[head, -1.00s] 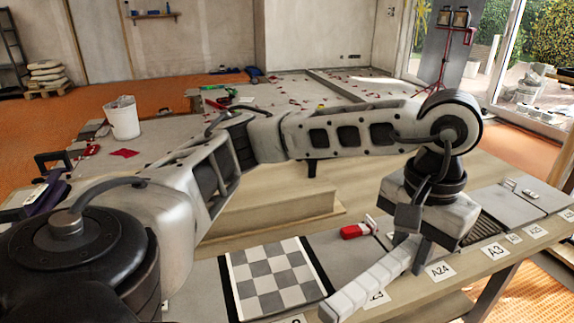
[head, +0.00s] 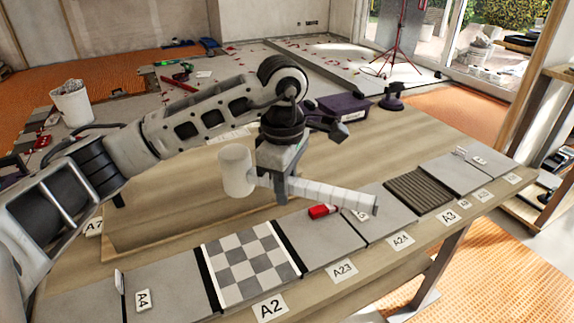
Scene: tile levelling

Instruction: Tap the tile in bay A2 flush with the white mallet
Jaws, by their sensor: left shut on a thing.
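My left gripper (head: 284,188) is shut on the handle (head: 325,193) of the white mallet. The mallet's white cylindrical head (head: 236,170) is on the left of the gripper, and the handle runs right and slightly down. The mallet is held above the table, behind the bays. The checkered grey and white tile (head: 251,262) lies in the bay behind the label A2 (head: 270,307), with dark strips along its left and right sides. The mallet head appears apart from this tile. I cannot tell the tile's height against its neighbours. My right gripper is not in view.
A red object (head: 320,211) lies on the grey tile behind label A23 (head: 342,270). A ribbed brown tile (head: 418,190) is farther right. A small upright white piece (head: 119,282) stands near label A4 (head: 143,300). A purple object (head: 343,107) and a black suction-cup-like object (head: 392,97) are at the table's back.

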